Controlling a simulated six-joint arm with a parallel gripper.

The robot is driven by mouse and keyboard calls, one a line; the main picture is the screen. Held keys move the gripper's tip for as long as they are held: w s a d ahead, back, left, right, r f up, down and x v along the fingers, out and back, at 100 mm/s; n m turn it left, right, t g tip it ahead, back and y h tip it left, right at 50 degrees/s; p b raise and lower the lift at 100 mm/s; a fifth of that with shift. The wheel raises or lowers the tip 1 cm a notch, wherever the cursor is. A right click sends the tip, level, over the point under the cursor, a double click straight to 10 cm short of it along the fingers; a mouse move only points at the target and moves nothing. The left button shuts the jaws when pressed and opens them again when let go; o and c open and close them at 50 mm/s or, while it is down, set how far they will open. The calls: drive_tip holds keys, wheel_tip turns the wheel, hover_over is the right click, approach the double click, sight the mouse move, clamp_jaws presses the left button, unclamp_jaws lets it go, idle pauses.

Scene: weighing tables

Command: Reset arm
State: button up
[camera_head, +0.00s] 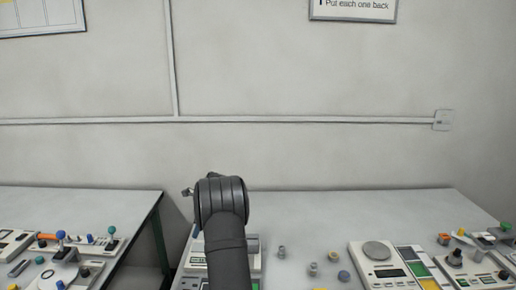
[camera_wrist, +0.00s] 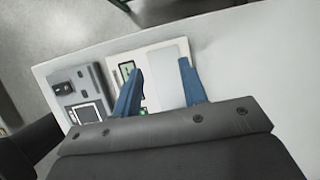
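My gripper (camera_wrist: 160,66) shows in the wrist view as two blue fingers spread apart with nothing held between them. It hangs above a white device with a pale flat plate (camera_wrist: 170,58) and a small green display (camera_wrist: 127,69). I cannot tell how high above it the fingers are. In the head view my arm rises from the bottom middle and its dark joint hides most of the gripper.
The right table (camera_head: 330,205) carries a scale with a round pan (camera_head: 377,250), several small metal weights (camera_head: 313,269) and a colored panel (camera_head: 417,268). The left table (camera_head: 90,203) holds knobbed devices. A gap separates the tables. A grey device (camera_wrist: 80,88) sits beside the white one.

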drive_tip(key=v, duration=1.2)
drive_tip(key=s+d+f+h, duration=0.1)
drive_tip(key=d+f, duration=0.3)
drive_tip(key=d, duration=0.4)
idle(1.9)
